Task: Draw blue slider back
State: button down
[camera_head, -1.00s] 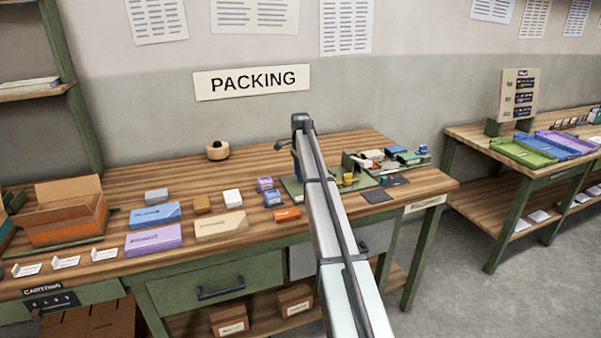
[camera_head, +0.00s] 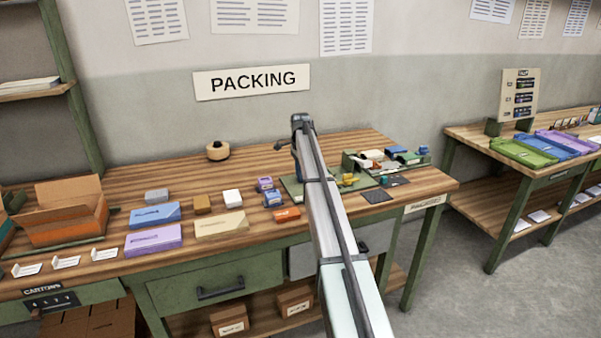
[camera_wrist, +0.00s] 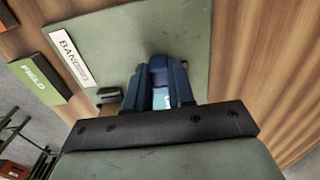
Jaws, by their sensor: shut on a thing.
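A green board (camera_wrist: 120,40) with a white label reading BANDING (camera_wrist: 75,57) fills much of the wrist view. The blue slider (camera_wrist: 158,70) stands over the board near the middle of that view. My gripper (camera_wrist: 162,92) is shut on the blue slider, with a dark jaw on either side. A small pale patch shows between the jaws. In the head view my arm hides most of the gripper and the slider; part of the green board (camera_head: 291,187) shows left of the arm on the packing table.
A green block with a white label reading FIELD (camera_wrist: 35,78) lies left of the board in the wrist view. A crowded green tray (camera_head: 350,160) stands to the right.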

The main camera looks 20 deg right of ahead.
aim_at(291, 183)
jog(key=shift+a, duration=1.95)
jog(key=c, duration=1)
grip_release()
jog(key=shift+o, duration=0.2)
jog(key=shift+r, duration=0.15)
notch_tip(291, 183, up, 14)
jog(key=shift+f, duration=0.2)
jog(key=shift+d, duration=0.1)
